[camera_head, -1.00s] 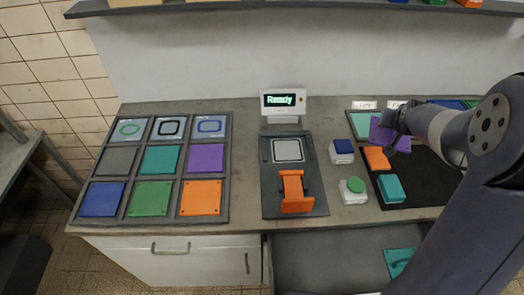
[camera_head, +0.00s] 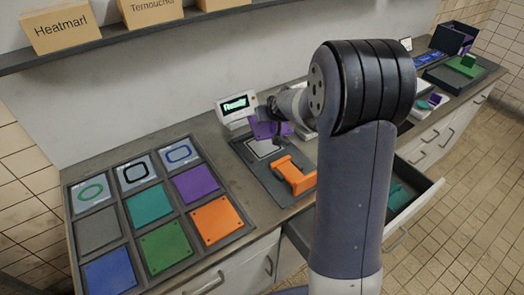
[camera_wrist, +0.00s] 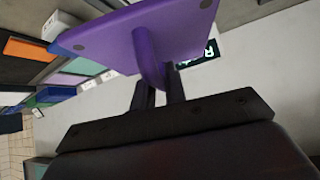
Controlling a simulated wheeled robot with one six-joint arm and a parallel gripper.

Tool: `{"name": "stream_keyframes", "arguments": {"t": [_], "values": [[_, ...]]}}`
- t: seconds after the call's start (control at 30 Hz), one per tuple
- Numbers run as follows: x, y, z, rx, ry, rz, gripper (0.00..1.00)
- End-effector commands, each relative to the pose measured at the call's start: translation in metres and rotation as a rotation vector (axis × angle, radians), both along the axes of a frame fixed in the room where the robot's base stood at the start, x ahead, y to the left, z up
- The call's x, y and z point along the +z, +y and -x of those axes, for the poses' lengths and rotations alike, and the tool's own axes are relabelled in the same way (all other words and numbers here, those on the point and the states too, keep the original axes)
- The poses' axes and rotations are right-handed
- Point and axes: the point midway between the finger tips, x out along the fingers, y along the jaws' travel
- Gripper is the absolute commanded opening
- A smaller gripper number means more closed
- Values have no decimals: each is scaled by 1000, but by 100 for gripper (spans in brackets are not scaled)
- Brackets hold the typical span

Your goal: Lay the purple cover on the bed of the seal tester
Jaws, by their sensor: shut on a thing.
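My gripper (camera_head: 287,130) is shut on the purple cover (camera_head: 266,129). In the wrist view the cover (camera_wrist: 130,35) is a flat plate with a raised handle, and my gripper's fingers (camera_wrist: 157,92) pinch that handle. The seal tester (camera_head: 249,147) stands on the counter, with a pale square bed (camera_head: 262,149), an orange clamp (camera_head: 294,174) in front and a lit display (camera_head: 235,104) behind. The cover is above the bed's far part, tilted, and seems apart from it. It hides part of the bed.
A tray with a grid of coloured plates and seals (camera_head: 161,242) lies left of the tester, including another purple plate (camera_head: 195,183). A shelf with boxes (camera_head: 61,28) runs above. A drawer (camera_head: 412,207) stands open at the front right. My arm hides the counter's middle.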

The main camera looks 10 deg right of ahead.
Motion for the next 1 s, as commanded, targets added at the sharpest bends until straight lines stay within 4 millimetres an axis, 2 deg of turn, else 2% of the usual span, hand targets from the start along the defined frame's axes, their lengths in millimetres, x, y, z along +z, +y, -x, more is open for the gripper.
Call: {"name": "stream_keyframes", "arguments": {"t": [0.3, 0.57, 0.83, 1.0], "values": [[-22, 0, -16, 148, -3, -1, 0], [-31, 4, -32, 279, -3, 0, 0], [-75, 5, -33, 291, 0, -2, 0], [-90, 5, -33, 291, -2, -1, 0]]}}
